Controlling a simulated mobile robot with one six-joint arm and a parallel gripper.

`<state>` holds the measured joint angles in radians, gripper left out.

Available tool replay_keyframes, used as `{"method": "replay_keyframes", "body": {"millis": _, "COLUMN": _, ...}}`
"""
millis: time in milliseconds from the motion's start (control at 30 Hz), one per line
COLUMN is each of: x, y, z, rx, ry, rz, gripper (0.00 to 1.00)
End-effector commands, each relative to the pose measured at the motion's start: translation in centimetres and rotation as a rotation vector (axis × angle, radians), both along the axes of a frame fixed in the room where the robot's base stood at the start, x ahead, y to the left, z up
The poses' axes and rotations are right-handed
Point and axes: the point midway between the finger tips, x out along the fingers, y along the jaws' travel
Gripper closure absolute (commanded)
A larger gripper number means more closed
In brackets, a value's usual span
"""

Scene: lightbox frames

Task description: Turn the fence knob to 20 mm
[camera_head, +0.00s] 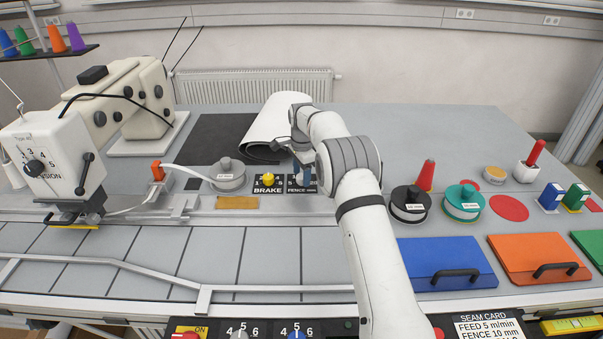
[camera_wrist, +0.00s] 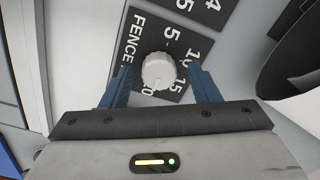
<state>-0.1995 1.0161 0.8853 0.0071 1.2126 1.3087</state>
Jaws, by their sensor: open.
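The fence knob (camera_wrist: 158,70) is a pale, ribbed round knob on a black plate (camera_wrist: 134,28) lettered FENCE, with 5, 10 and 15 round it and a partly hidden number ending in 0. Its pointer setting is too small to read surely. My gripper (camera_wrist: 161,76) is open, its two blue fingers on either side of the knob; I cannot tell if they touch it. In the head view my gripper (camera_head: 303,172) is over the fence plate (camera_head: 302,190) and hides the knob.
The yellow brake knob (camera_head: 267,179) stands close left of the fence plate. A grey spool (camera_head: 228,178) is further left, a black spool (camera_head: 409,207) to the right. A rolled white sheet (camera_head: 275,122) lies behind.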

Motion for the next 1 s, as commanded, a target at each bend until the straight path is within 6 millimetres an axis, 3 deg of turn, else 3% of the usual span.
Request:
{"method": "replay_keyframes", "body": {"millis": 267, "x": 0.0, "y": 0.0, "z": 0.8, "rx": 0.0, "ry": 0.0, "rz": 0.0, "gripper": 0.44}}
{"method": "replay_keyframes", "body": {"millis": 700, "x": -0.1, "y": -0.1, "z": 7.3, "rx": 0.0, "ry": -0.001, "rz": 0.0, "gripper": 0.44}}
{"method": "replay_keyframes", "body": {"millis": 1000, "x": -0.2, "y": -0.1, "z": 7.8, "rx": 0.0, "ry": 0.001, "rz": 0.0, "gripper": 0.44}}
